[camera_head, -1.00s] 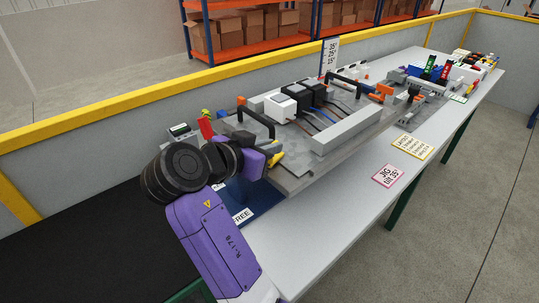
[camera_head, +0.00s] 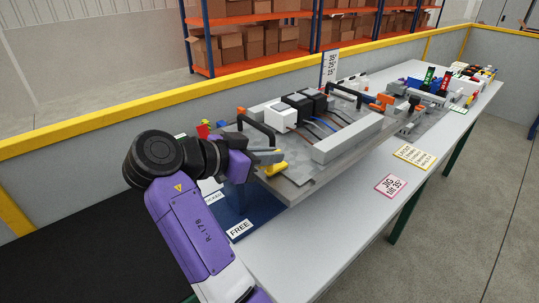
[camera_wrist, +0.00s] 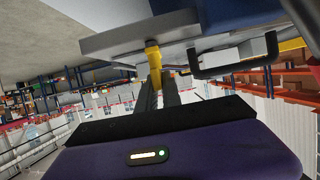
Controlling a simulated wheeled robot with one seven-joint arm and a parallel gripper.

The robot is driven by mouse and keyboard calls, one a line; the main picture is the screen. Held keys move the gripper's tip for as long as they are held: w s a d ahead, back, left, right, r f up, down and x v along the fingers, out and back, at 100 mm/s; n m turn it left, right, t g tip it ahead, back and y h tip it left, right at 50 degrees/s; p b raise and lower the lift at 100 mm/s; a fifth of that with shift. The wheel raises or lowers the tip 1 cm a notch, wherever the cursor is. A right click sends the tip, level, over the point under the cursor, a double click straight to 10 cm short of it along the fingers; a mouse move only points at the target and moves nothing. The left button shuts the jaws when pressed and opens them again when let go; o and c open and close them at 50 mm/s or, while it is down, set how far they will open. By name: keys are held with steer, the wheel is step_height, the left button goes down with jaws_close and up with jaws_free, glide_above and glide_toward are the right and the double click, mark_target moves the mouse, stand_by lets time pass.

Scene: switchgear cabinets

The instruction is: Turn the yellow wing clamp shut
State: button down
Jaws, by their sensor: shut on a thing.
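The yellow wing clamp (camera_head: 275,170) is at the near left corner of the tilted grey jig plate (camera_head: 305,182). My gripper (camera_head: 270,157) reaches it from the left and is shut on it. In the wrist view the clamp (camera_wrist: 153,55) shows as a yellow piece between the two dark fingertips (camera_wrist: 157,82), just below the plate's edge (camera_wrist: 125,38). The fingers hide part of the clamp, and I cannot tell how far it is turned.
Black handles (camera_head: 256,132) and a long light-grey block (camera_head: 347,138) stand on the plate. A blue mat marked FREE (camera_head: 240,228) lies below my gripper.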

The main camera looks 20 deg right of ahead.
steer(key=c, duration=1.5)
jaws_free()
steer(key=shift+b+v, duration=0.65)
steer(key=shift+v, duration=3.25)
